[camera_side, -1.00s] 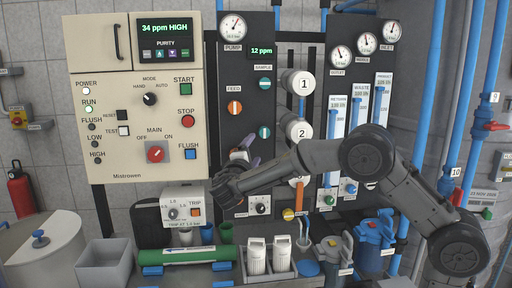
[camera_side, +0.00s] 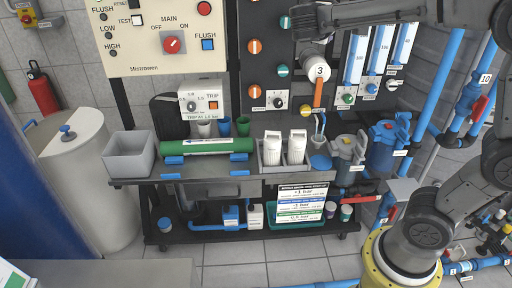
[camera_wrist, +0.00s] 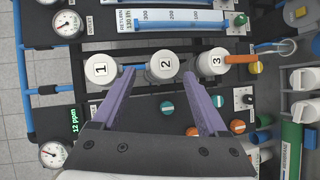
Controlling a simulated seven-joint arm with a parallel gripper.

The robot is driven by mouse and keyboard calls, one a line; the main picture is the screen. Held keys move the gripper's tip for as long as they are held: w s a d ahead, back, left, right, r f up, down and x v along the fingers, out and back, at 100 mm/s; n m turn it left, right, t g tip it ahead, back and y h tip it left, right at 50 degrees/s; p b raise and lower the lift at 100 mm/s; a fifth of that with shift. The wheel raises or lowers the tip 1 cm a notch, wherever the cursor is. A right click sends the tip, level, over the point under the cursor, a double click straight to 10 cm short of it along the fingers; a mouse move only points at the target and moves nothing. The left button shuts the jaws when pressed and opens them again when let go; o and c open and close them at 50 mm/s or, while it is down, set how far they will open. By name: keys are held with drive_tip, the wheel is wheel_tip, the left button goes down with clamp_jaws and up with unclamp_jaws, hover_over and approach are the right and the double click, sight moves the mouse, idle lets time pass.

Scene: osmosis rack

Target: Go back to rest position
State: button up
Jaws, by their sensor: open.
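In the wrist view my gripper (camera_wrist: 159,73) is open and empty, its two purple fingers spread apart. They point toward the rack's panel and the row of white numbered cylinders. White cylinder 2 (camera_wrist: 165,64) shows between the fingertips, cylinder 1 (camera_wrist: 101,68) to the left, and cylinder 3 (camera_wrist: 212,61) with an orange handle to the right. I cannot tell the distance to them. In the side view my arm reaches in along the top right edge, in front of the panel's upper part. The fingers cannot be made out there.
The control cabinet (camera_side: 140,30) hangs upper left. A white tank (camera_side: 70,180) is at the left.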

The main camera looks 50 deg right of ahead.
drive_tip(key=s+a+f+m+y, duration=0.1)
drive_tip(key=s+f+y, duration=0.3)
drive_tip(key=s, duration=0.5)
drive_tip(key=s+a+f+y, duration=0.5)
drive_tip(key=a+f, duration=0.2)
drive_tip(key=a, duration=0.1)
drive_tip(key=s+a+f+m+t+y, duration=0.1)
drive_tip(key=s+a+f+y, duration=0.4)
drive_tip(key=a, duration=0.4)
drive_tip(key=shift+a+f+t+y, duration=0.3)
drive_tip(key=shift+f+y, duration=0.3)
drive_tip(key=shift+f, duration=0.35)
